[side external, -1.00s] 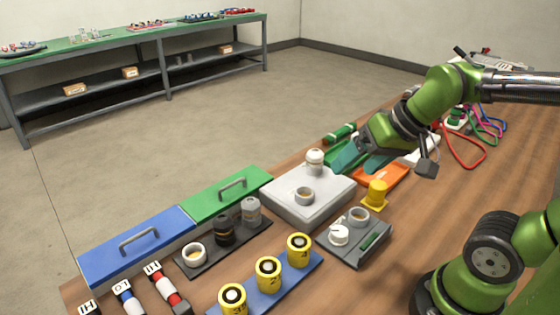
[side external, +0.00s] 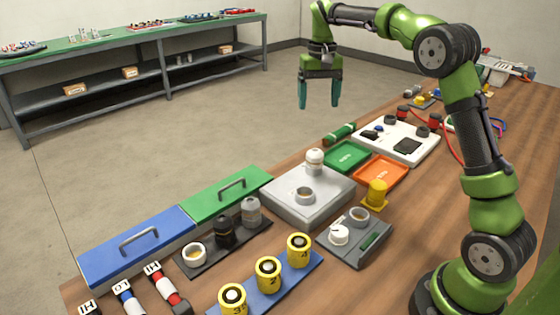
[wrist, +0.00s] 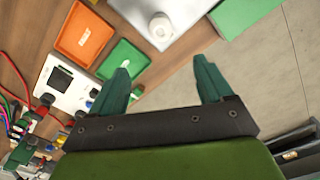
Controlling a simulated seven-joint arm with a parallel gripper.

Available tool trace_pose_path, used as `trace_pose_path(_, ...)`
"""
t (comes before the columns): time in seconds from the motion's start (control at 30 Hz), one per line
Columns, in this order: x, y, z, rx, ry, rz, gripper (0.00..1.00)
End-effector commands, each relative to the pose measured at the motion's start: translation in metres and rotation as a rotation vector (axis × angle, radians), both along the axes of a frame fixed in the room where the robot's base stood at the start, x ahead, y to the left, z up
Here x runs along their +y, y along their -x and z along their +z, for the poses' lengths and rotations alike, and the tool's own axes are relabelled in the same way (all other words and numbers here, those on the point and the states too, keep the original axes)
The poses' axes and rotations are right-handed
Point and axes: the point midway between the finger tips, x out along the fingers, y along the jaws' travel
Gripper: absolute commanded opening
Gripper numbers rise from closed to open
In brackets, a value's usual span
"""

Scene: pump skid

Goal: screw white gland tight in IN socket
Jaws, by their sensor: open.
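A white gland (side external: 314,161) stands upright at the back of a light grey block (side external: 285,198). An empty-looking ring socket (side external: 304,196) sits on the same block, nearer the camera. I cannot read any IN label at this size. The gland (wrist: 161,27) also shows at the top of the wrist view. My gripper (side external: 319,106) is open and empty, raised high above and behind the block, fingers pointing down. The gripper (wrist: 165,78) shows nothing between its fingers in the wrist view. Whether the gland is fully seated cannot be told.
Green (side external: 346,156) and orange (side external: 380,171) trays lie right of the block. A yellow part (side external: 376,194) and a grey block with a white knob (side external: 339,233) are near. A dark rack (side external: 222,246), yellow cylinders (side external: 268,273) and lidded bins (side external: 140,243) stand at left and front.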

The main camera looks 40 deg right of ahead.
Motion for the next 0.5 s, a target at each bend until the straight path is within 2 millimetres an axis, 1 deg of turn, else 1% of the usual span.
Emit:
trace_pose_path(0.17,0.001,0.001,-0.02,0.005,-0.005,0.005,0.8)
trace_pose_path(0.5,0.001,0.001,-0.088,0.004,-0.004,0.004,0.8)
